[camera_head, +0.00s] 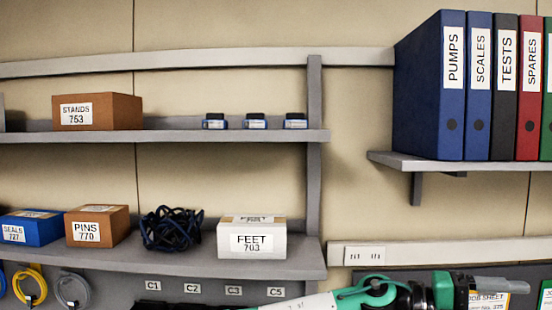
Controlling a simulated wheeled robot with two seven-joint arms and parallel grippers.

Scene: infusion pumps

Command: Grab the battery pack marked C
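Three small dark-and-blue blocks with pale labels stand in a row on the upper grey shelf: a left one (214,121), a middle one (255,121) and a right one (295,121). They may be battery packs, but their markings are too small to read, so I cannot tell which is C. A white, green and black arm of mine crosses the bottom right edge, below the shelves and apart from these blocks. No other arm shows.
The upper shelf (170,137) also holds a STANDS box (115,111). The lower shelf (200,262) holds a SEALS box (32,228), PINS box (98,226), dark cables (171,229) and FEET box (252,239). Several binders (450,90) stand right, beyond a grey upright (314,170).

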